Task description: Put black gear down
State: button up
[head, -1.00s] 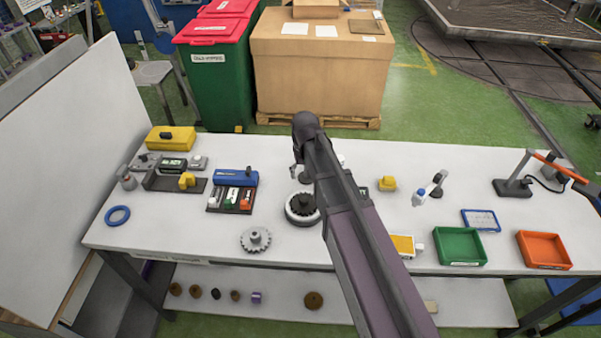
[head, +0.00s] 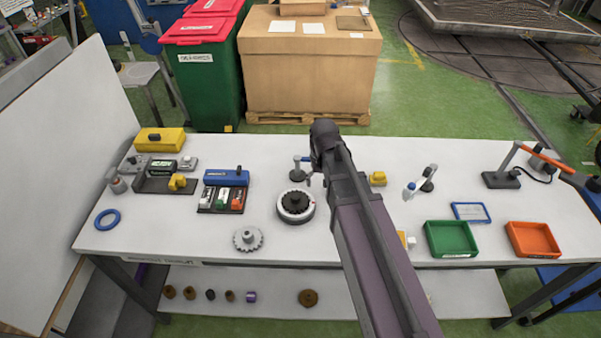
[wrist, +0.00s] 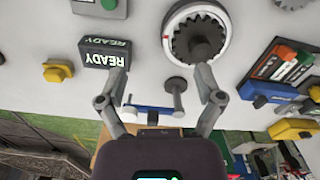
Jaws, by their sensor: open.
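The black gear (head: 295,202) lies flat on a round black base with a white ring on the table, left of my arm. It also shows in the wrist view (wrist: 198,38), near the top, sitting inside the white ring. My gripper (wrist: 161,72) is open with nothing between its fingers. The right fingertip shows just below the ring's rim in the wrist view; whether it touches cannot be told. In the head view the gripper is mostly hidden behind my arm.
A grey gear (head: 248,238) lies in front of the base. A READY display (wrist: 103,53) and a small post (wrist: 176,85) stand near my fingers. A blue-topped rack (head: 225,178) is left. Green (head: 450,255) and orange (head: 533,254) trays stand right.

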jog(key=s+d+m, duration=0.2)
jog(key=s+d, duration=0.7)
jog(key=d, duration=0.1)
jog(key=shift+s+d, duration=0.25)
jog(key=shift+d, duration=0.05)
